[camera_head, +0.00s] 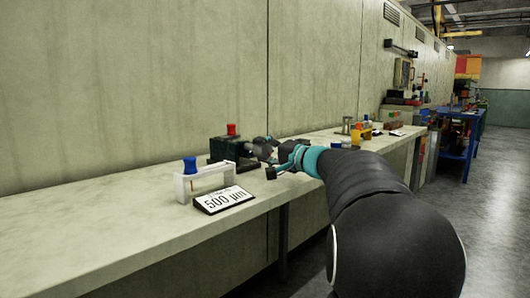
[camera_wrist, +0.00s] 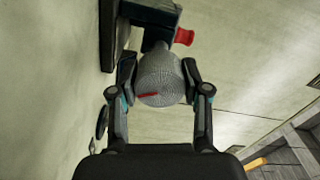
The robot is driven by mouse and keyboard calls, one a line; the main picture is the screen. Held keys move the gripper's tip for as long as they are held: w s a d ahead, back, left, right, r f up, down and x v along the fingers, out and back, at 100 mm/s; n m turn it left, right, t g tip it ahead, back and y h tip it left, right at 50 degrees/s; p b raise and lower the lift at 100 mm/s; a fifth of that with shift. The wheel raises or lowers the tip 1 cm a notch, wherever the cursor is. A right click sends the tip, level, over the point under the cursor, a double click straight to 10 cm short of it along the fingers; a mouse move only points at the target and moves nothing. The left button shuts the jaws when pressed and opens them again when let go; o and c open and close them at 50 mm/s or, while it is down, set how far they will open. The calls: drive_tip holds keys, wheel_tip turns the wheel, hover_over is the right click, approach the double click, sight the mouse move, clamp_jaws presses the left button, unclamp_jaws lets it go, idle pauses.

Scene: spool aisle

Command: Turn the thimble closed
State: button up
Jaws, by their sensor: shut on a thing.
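The thimble (camera_wrist: 160,82) is a grey knurled drum with a short red mark on its near face, in the middle of the wrist view. My gripper (camera_wrist: 159,76) is shut on it, one finger on each side. Behind the thimble is a dark block-like holder (camera_wrist: 152,12) with a red knob (camera_wrist: 184,37) at its side. In the head view the dark holder (camera_head: 222,149) and red knob (camera_head: 232,129) stand on the bench. My gripper (camera_head: 266,152) reaches it from the right there, and the thimble is mostly hidden.
A sign reading 500 µm (camera_head: 223,200) stands on the pale bench (camera_head: 120,225) in front of the holder. A white frame with a blue knob (camera_head: 206,179) stands to its left. Small yellow items (camera_head: 366,134) stand farther along the bench. The bench's left part is clear.

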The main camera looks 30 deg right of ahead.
drive_tip(key=o, duration=1.1)
drive_tip(key=shift+o, duration=0.2)
drive_tip(key=v, duration=1.2)
